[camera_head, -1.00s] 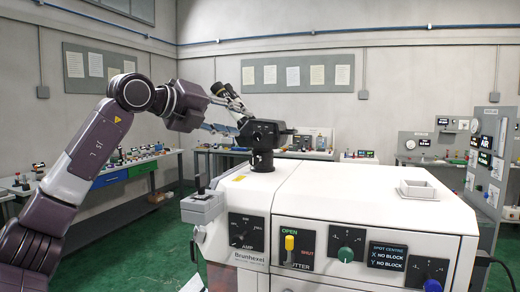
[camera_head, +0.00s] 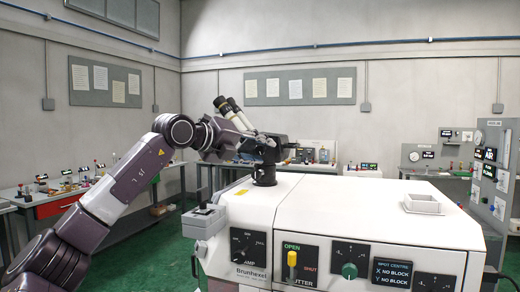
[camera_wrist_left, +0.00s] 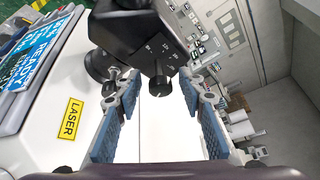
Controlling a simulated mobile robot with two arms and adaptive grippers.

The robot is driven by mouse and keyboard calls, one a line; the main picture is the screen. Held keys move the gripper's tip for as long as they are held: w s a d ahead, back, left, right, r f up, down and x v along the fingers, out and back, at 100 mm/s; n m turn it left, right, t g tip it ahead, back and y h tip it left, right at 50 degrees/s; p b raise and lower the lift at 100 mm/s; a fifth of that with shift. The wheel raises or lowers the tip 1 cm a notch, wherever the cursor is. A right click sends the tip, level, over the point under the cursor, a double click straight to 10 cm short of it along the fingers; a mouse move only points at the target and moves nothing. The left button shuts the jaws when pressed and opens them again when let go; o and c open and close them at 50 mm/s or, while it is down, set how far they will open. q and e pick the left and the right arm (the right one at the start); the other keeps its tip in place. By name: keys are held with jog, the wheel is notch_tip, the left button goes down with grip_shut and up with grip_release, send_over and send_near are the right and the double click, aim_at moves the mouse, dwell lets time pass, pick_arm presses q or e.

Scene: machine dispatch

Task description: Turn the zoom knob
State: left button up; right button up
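The black microscope head (camera_head: 268,152) stands on a post on the white machine. In the left wrist view, its dark body (camera_wrist_left: 130,35) carries small white scale marks. A small dark knob with a slotted end (camera_wrist_left: 159,86), apparently the zoom knob, projects from it. My left gripper (camera_wrist_left: 160,80) is open, its blue-padded fingers on either side of the knob, with gaps visible. In the head view, the left gripper (camera_head: 262,143) reaches the microscope head from the left, and the knob is hard to make out there. My right gripper is not in view.
The white machine (camera_head: 340,208) has a front panel with an AMP dial (camera_head: 248,243), a yellow shutter lever (camera_head: 292,259) and a green knob (camera_head: 349,271). Two eyepieces (camera_head: 233,112) rise behind my wrist. A grey joystick box (camera_head: 204,220) sits at the left edge.

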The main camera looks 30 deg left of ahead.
pick_arm(q)
grip_shut()
